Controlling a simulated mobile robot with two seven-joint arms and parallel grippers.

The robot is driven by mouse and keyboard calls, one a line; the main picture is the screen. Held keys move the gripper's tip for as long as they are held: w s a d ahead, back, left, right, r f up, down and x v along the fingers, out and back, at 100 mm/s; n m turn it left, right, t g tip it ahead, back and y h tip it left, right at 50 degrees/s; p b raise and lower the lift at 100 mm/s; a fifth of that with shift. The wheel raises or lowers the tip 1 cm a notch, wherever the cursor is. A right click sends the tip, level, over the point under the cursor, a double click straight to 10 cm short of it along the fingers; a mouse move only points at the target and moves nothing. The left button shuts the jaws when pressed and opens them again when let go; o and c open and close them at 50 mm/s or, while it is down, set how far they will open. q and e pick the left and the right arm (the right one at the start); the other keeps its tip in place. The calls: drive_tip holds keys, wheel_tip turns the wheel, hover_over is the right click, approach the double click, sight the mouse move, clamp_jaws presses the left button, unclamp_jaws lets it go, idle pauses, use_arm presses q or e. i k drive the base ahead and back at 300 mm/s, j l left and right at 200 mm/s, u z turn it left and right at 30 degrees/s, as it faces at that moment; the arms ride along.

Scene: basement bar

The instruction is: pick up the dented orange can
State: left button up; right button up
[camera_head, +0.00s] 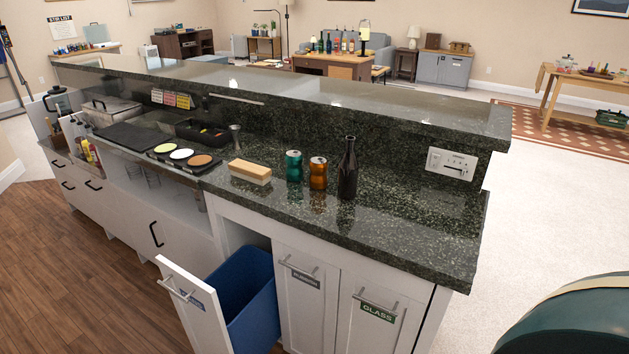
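The orange can (318,174) stands upright on the dark speckled counter (400,215). Its side looks pinched in, though it is small in the picture. A green can (293,167) stands just left of it, and a dark bottle (347,172) stands just right of it. The orange can shows nearly whole, with a narrow gap on either side. Neither of my grippers is in view, so I cannot see whether they are open or shut.
A tan-and-white block (250,172) and a metal jigger (235,138) stand to the left. A raised ledge (330,104) runs behind. Below, a pulled-out front (191,305) holds a blue bin (247,300). A dark green rounded object (570,325) fills the lower right corner.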

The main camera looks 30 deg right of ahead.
sight(317, 165)
drive_tip(key=i+j, duration=0.35)
drive_tip(key=i, duration=0.15)
drive_tip(key=i+j+z, duration=0.65)
drive_tip(key=i+j, duration=0.1)
